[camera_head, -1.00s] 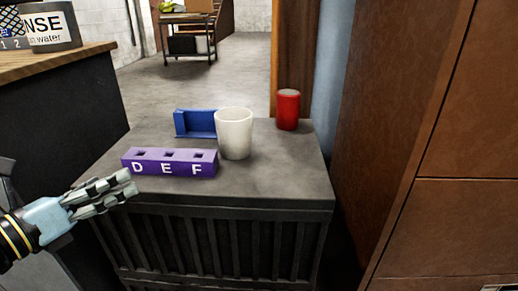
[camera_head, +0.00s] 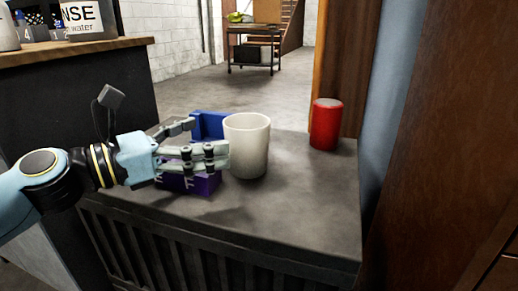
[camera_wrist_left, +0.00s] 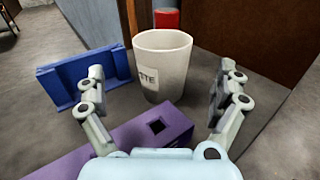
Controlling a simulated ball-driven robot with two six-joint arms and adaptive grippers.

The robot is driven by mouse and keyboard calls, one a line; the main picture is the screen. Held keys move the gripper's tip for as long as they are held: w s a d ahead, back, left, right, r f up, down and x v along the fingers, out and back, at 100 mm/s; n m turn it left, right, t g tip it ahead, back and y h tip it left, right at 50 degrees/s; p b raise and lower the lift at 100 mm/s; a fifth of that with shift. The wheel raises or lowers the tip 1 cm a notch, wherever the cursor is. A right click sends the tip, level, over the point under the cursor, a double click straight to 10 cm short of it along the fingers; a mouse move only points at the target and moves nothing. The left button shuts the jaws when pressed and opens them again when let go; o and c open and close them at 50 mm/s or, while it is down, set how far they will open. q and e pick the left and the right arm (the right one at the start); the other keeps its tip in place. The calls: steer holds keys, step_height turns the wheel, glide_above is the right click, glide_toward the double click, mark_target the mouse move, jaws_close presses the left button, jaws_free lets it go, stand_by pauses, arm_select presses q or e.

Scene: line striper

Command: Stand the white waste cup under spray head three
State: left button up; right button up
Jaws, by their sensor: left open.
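The white waste cup (camera_head: 249,146) stands upright on the grey cabinet top. In the left wrist view the cup (camera_wrist_left: 163,66) shows part of a label ending in "TE" and stands ahead, between the two spread fingers. My left gripper (camera_head: 208,141) is open, just left of the cup in the head view and above the purple block. In the left wrist view the left gripper (camera_wrist_left: 158,90) has nothing between its fingertips but the view of the cup; I cannot tell whether a finger touches it. My right gripper is not in view. No spray head shows clearly.
A purple block (camera_head: 204,185) with square holes lies under my left gripper. A blue holder (camera_head: 208,122) is behind it, left of the cup. A red canister (camera_head: 326,124) stands at the back right. The cabinet top (camera_head: 305,200) is clear in front and right.

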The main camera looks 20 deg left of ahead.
mark_target(264, 123)
arm_select(q)
steer(key=b+x, duration=0.1)
steer(key=x, duration=0.8)
steer(key=shift+d, duration=0.2)
steer(key=shift+c, duration=0.4)
steer(key=c, duration=1)
